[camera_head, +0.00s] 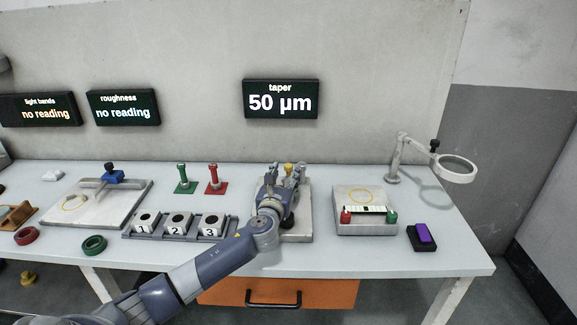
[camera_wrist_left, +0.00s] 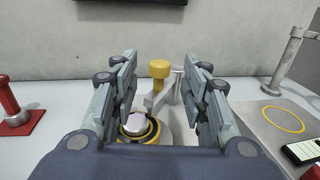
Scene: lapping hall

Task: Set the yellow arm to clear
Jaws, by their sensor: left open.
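The yellow arm shows as a yellow knob (camera_head: 289,168) at the back of a light plate (camera_head: 299,232) in the middle of the bench. In the left wrist view, the yellow knob (camera_wrist_left: 159,69) stands upright with a grey bar beside it. My left gripper (camera_head: 285,172) is over this plate and hides much of it. In the wrist view its fingers (camera_wrist_left: 162,85) are spread wide, with the knob between them in the picture and nothing gripped. A round pale piece with a yellow and black ring (camera_wrist_left: 138,126) lies low between the fingers. My right gripper is out of view.
A taper display (camera_head: 280,100) reads 50 µm on the wall. A blue-knobbed arm (camera_head: 113,176) and a rack of numbered blocks (camera_head: 178,226) stand left. Green (camera_head: 183,180) and red (camera_head: 213,180) posts stand behind the rack. A box (camera_head: 364,222) and magnifier lamp (camera_head: 455,168) stand right.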

